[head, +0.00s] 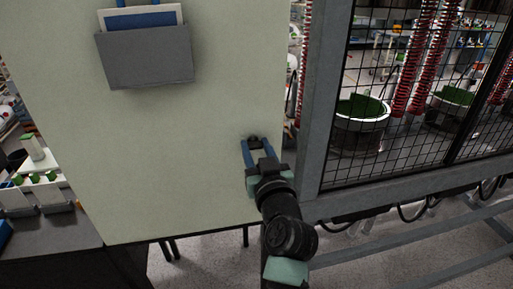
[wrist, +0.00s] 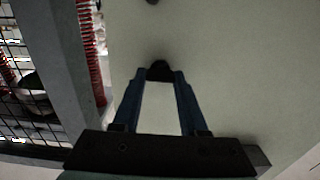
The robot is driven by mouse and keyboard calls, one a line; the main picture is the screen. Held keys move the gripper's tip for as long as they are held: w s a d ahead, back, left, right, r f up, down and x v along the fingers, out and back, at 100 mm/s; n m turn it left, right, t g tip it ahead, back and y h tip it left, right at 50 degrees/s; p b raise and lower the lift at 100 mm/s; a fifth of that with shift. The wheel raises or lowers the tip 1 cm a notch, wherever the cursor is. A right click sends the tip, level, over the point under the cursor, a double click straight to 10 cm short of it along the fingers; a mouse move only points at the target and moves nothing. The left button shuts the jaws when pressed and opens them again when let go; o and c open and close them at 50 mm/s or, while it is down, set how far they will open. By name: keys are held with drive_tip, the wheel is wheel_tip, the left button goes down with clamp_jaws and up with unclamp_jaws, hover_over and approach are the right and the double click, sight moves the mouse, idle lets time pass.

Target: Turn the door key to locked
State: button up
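The pale green door panel (head: 190,150) fills the left half of the head view. A small dark piece (head: 253,138), which looks like the key or its lock, sits near the panel's lower right edge. My gripper (head: 256,142) is in front of it, with its two blue fingers spread and pointing at the panel. In the wrist view the dark piece (wrist: 158,70) lies between the tips of my gripper (wrist: 158,76). The key's turn angle cannot be made out.
A grey document pocket (head: 148,58) hangs high on the panel. A grey frame post (head: 325,90) with wire mesh stands close at the right. Another dark round piece (wrist: 152,2) shows at the wrist view's top edge. A dark bench (head: 60,240) is at lower left.

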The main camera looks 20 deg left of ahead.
clamp_jaws()
drive_tip(key=shift+m, duration=0.3)
drive_tip(key=m, duration=0.2)
drive_tip(key=shift+m, duration=0.4)
drive_tip(key=m, duration=0.3)
drive_tip(key=shift+d+m, duration=0.1)
drive_tip(key=shift+m, duration=0.2)
drive_tip(key=m+p, duration=0.2)
drive_tip(key=m, duration=0.3)
drive_tip(key=shift+w, duration=0.1)
drive_tip(key=m+p, duration=0.1)
drive_tip(key=m, duration=0.2)
drive_tip(key=m+p, duration=0.1)
drive_tip(key=m, duration=0.1)
drive_tip(key=shift+f+m, duration=0.2)
drive_tip(key=shift+m, duration=0.2)
